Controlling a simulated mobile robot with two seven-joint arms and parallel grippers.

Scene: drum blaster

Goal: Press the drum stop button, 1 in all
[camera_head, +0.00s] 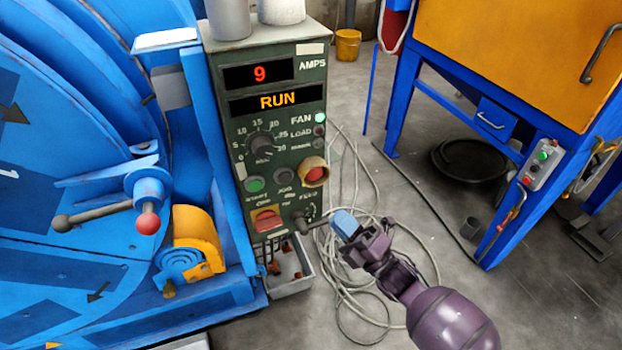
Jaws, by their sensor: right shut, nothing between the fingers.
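The dark green control panel (285,120) stands in the middle, beside the big blue drum machine (60,180). Its displays read 9 AMPS and RUN. A red button in a yellow collar (315,173) sits on the panel's lower right. A green button (254,184) and a dark button (284,173) are to its left. My right gripper (343,221), with blue fingertips, is shut and empty. In the picture it is below and right of the red button, beside the panel's lower right edge, apart from the button. My left gripper is not in view.
A small lever (308,222) sticks out from the panel's lower right corner, close to my fingertips. A red-and-yellow rotary switch (266,218) is lower left. Loose cable (350,297) coils on the floor. A blue-and-orange cabinet (520,60) stands at right.

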